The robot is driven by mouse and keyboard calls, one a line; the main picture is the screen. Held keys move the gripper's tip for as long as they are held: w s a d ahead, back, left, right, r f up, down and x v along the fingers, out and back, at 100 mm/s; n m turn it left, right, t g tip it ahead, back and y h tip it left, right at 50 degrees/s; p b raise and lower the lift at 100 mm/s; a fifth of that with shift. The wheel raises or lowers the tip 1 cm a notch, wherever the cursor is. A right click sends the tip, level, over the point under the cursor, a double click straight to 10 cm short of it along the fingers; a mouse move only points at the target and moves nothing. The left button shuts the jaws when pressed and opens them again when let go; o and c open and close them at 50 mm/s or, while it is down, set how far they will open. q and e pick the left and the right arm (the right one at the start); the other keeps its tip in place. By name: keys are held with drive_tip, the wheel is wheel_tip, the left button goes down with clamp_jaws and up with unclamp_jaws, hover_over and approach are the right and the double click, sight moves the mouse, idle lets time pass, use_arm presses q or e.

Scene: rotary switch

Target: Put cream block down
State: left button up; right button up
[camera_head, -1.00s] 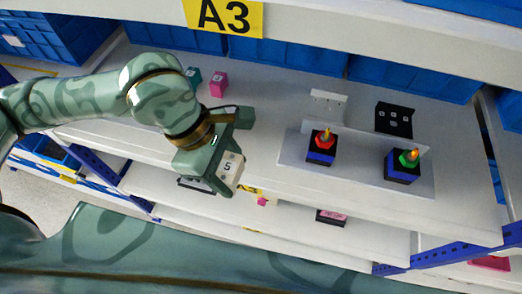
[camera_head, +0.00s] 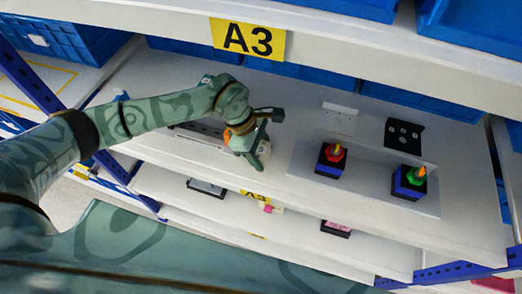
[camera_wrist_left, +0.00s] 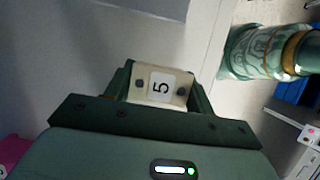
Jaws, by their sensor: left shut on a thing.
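The cream block (camera_wrist_left: 160,86) with a white "5" label and dark round dots shows in the left wrist view. It sits between the two fingers of my left gripper (camera_wrist_left: 161,92), which is shut on it. In the head view my left gripper (camera_head: 262,143) is over the white shelf (camera_head: 225,182), left of the panel with the two rotary switches. There the block is mostly hidden by the gripper, and I cannot tell whether it touches the shelf. My right gripper is in neither view.
A red-knobbed switch (camera_head: 332,158) and a green-knobbed switch (camera_head: 409,181) stand on a grey panel (camera_head: 372,197) to the right. A white bracket (camera_head: 340,111) and a black bracket (camera_head: 403,134) stand behind. The shelf is clear between gripper and panel.

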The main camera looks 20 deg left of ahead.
use_arm(q)
drive_tip(key=shift+f, duration=0.25)
drive_tip(key=shift+f, duration=0.2)
drive_tip(key=o, duration=1)
drive_tip(key=shift+r, duration=0.1)
drive_tip(key=shift+r, duration=0.2)
drive_tip(key=b+v, duration=0.1)
drive_tip(key=v, duration=1)
drive_tip(key=shift+a+r, duration=0.25)
drive_tip(key=shift+r, duration=0.1)
